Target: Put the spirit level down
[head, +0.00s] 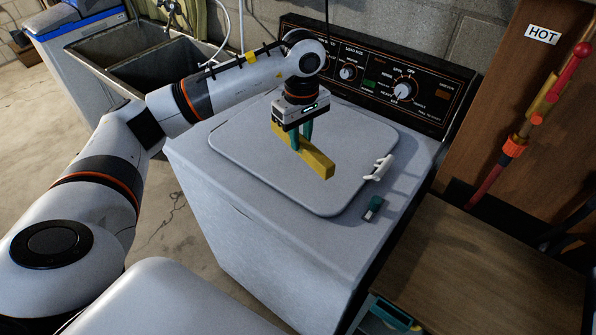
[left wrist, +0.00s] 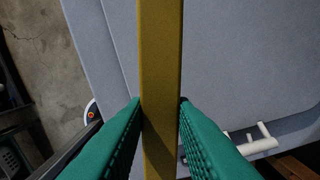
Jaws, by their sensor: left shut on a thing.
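The spirit level is a yellow bar (head: 314,160) over the lid of a white washing machine (head: 240,222) in the head view. My left gripper (head: 301,143) is shut on it from above, with green fingers on both sides of the bar. In the left wrist view the yellow spirit level (left wrist: 161,50) runs up the middle of the picture between the green fingers (left wrist: 160,125). I cannot tell whether its underside touches the lid or hangs just above it. My right gripper is not in view.
A white handle-like object (head: 378,168) and a small dark green item (head: 373,208) lie near the lid's right edge. The control panel (head: 375,78) rises behind. A wooden surface (head: 470,270) is at right, a grey sink (head: 135,60) at back left. Much of the lid is clear.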

